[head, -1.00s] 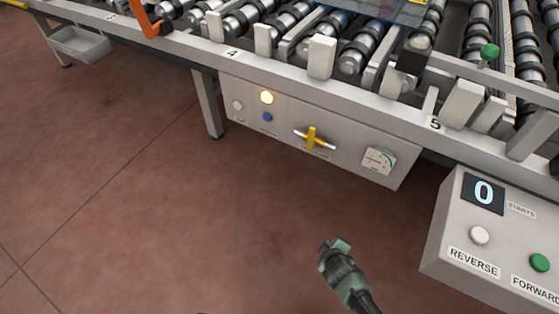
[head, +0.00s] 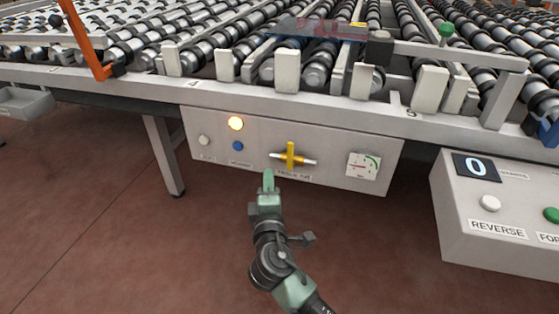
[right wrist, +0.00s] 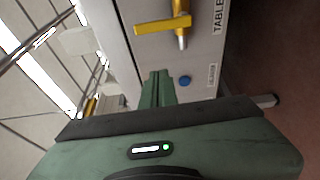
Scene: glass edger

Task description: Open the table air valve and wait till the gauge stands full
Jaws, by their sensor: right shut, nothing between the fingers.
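The table air valve has a yellow handle (head: 290,156) standing upright across a short silver pipe on the grey front panel (head: 335,172). The handle also shows in the right wrist view (right wrist: 163,25). The gauge (head: 363,166) is a white square dial with a green arc, right of the valve; its needle appears to point left, away from the green, but is too small to read surely. My right gripper (head: 268,182) is shut and empty, just below and left of the handle, apart from it; its fingers show in the right wrist view (right wrist: 157,88). My left gripper is not in view.
The roller table (head: 250,92) overhangs the panel. A control box (head: 500,225) reading 0 stands at right.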

